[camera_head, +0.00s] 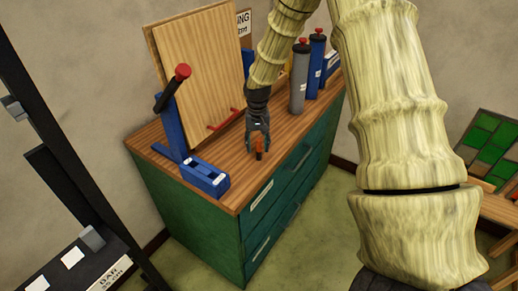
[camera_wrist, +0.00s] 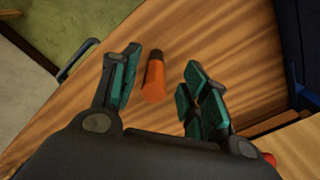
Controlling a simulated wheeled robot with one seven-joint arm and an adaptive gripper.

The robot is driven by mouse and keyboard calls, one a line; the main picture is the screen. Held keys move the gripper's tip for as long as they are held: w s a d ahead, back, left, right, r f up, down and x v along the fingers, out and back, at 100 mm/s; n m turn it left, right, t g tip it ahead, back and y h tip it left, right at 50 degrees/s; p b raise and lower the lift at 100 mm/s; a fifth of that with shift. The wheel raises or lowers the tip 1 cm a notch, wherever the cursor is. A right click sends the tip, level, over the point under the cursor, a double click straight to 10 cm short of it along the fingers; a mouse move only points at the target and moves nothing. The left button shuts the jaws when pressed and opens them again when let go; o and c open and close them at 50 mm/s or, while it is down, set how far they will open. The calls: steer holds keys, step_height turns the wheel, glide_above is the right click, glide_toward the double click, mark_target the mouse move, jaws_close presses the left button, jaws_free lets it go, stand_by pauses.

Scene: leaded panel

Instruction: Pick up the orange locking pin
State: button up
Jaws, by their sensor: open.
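The orange locking pin (camera_head: 260,151) is on or just above the wooden top of the green cabinet, near its front edge. In the wrist view the pin (camera_wrist: 154,82) has an orange body and a dark end, and lies between the two fingers, closer to the left one. My gripper (camera_head: 258,140) points down over it from above. Its fingers with teal pads (camera_wrist: 160,88) are spread apart, with a visible gap on both sides of the pin. In the head view the fingers partly hide the pin.
The green cabinet (camera_head: 205,230) has a wooden top. A blue clamp stand (camera_head: 172,128) with a red-tipped handle and an upright wooden board (camera_head: 205,65) stand to the left. A grey cylinder (camera_head: 299,80) and blue cylinders (camera_head: 316,65) stand behind to the right.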

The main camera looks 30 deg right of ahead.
mark_target(259, 151)
steer(key=f, duration=0.1)
steer(key=f+p, duration=0.1)
steer(key=shift+d+f, duration=0.3)
steer(key=shift+f, duration=0.1)
steer(key=shift+f+p, duration=0.35)
steer(key=shift+f, duration=0.5)
jaws_close()
